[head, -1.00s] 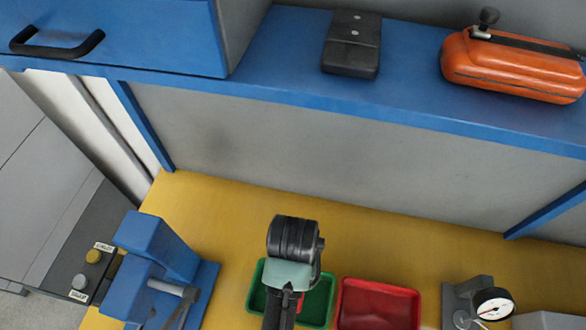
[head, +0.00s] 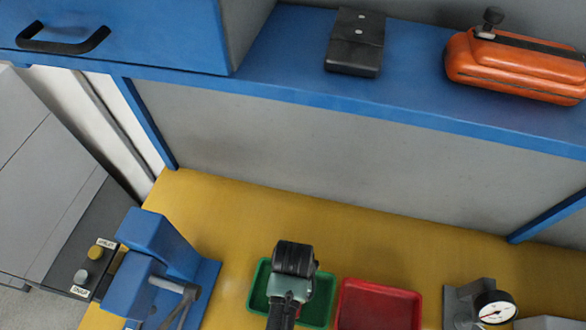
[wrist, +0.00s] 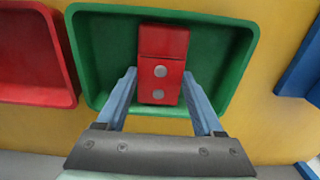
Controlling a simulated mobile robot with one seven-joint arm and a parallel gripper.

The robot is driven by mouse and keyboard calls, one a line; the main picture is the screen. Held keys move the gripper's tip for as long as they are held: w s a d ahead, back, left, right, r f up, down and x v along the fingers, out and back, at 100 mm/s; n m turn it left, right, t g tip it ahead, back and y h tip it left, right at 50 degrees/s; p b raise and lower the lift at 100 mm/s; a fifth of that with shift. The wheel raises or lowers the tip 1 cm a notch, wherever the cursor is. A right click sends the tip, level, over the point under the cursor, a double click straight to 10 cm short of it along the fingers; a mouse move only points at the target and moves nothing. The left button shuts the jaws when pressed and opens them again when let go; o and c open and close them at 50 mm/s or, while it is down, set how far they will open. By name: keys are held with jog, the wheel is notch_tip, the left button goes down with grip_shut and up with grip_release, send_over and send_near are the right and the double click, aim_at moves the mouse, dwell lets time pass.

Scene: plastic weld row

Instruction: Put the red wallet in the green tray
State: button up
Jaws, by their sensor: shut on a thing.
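The red wallet (wrist: 163,42) has two silver snaps and shows in the wrist view between the two fingers of my gripper (wrist: 160,80), which is shut on it. The wallet is over or inside the green tray (wrist: 84,60), within its rim in that view. I cannot tell whether it touches the tray floor.
A red tray (head: 380,308) sits just right of the green one. A blue machine (head: 155,265) stands left, a dial gauge (head: 494,307) right. On the blue shelf above are a black wallet-like case (head: 356,42) and an orange case (head: 510,65).

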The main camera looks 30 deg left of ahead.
jog(key=o, duration=1.5)
jog(key=shift+f, duration=0.1)
notch_tip(320, 180, up, 12)
jog(key=shift+p, duration=0.3)
